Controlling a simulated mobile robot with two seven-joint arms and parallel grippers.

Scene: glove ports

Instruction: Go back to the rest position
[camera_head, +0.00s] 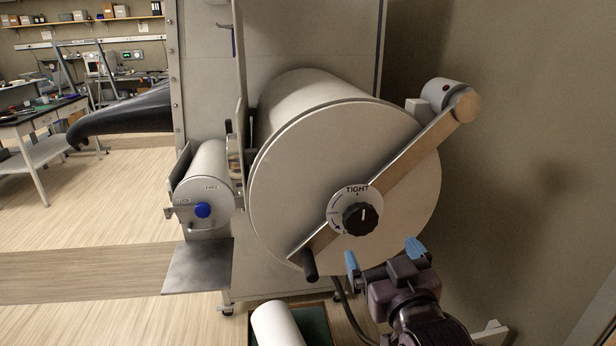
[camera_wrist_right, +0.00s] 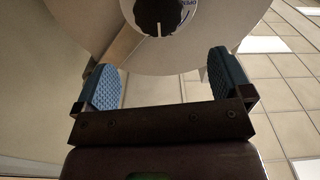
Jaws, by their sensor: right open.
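My right gripper (camera_head: 384,258) is open and empty, with two blue-padded fingers apart. It is in front of the lower right edge of the large round door (camera_head: 285,190), below and right of the black knob (camera_head: 361,218). The knob's white line points about upward, toward the word TIGHT on its dial. A clamp bar (camera_head: 415,148) crosses the door diagonally. In the right wrist view, nothing is between the fingers (camera_wrist_right: 167,82), and the knob (camera_wrist_right: 158,14) shows beyond them at the top. My left gripper is not in view.
A smaller cylinder with a blue knob (camera_head: 203,210) is left of the door, above a metal shelf (camera_head: 198,268). A black glove (camera_head: 125,118) sticks out at left. A white cylinder (camera_head: 277,325) is below the door. A wall (camera_head: 540,130) bounds the right; open floor lies left.

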